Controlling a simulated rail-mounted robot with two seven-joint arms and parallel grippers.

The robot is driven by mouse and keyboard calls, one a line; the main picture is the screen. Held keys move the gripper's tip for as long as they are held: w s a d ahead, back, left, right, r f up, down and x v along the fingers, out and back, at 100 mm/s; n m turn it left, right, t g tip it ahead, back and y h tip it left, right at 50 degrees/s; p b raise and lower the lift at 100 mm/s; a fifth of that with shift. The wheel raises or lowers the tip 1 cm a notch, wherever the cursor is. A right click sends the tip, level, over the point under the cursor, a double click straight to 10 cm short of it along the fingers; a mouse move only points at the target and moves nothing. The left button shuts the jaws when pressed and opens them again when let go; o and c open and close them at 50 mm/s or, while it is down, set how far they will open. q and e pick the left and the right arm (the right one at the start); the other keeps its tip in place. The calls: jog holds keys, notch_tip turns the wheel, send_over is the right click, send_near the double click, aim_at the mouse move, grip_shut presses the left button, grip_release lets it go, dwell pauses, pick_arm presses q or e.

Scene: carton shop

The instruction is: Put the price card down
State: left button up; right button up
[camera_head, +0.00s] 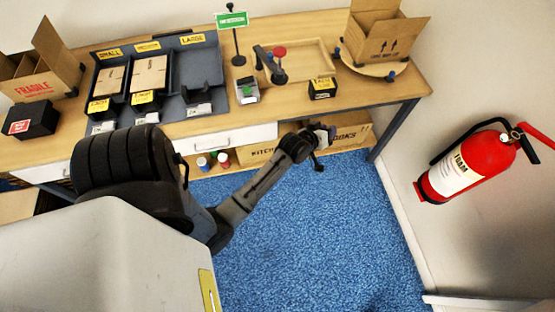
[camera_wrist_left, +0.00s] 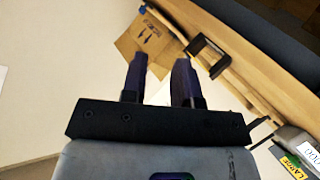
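My left gripper (camera_head: 326,133) is in front of the bench's right half, near the front edge, in the head view. White price cards show at the fronts of the slots: left (camera_head: 103,127), middle (camera_head: 147,118) and right (camera_head: 199,110). A white card with dark print (camera_wrist_left: 311,153) also shows beside a yellow LARGE label (camera_wrist_left: 295,168) in the left wrist view. I cannot tell which card the task means. My right gripper is not in view.
The bench (camera_head: 235,122) holds a dark sorting rack (camera_head: 215,70), a green sign (camera_head: 232,19), a wooden tray (camera_head: 310,62), a black box with a yellow label (camera_head: 322,88) and an open carton on a turntable (camera_head: 378,38). A red extinguisher (camera_head: 472,163) hangs at right. Blue carpet (camera_head: 310,240) is clear.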

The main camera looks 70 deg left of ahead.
pick_arm(q)
jog(key=s+d+m+g+h, duration=0.5)
jog(key=s+d+m+g, duration=0.4)
jog(key=s+d, duration=1.3)
jog(key=s+m, duration=0.2)
jog(key=m, duration=0.2)
jog(key=shift+s+d+f+m+h, duration=0.2)
jog(key=shift+s+f+m+h, duration=0.05)
jog(key=shift+s+m+h, duration=0.1)
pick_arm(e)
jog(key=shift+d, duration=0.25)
pick_arm(q)
jog(key=shift+r, duration=0.1)
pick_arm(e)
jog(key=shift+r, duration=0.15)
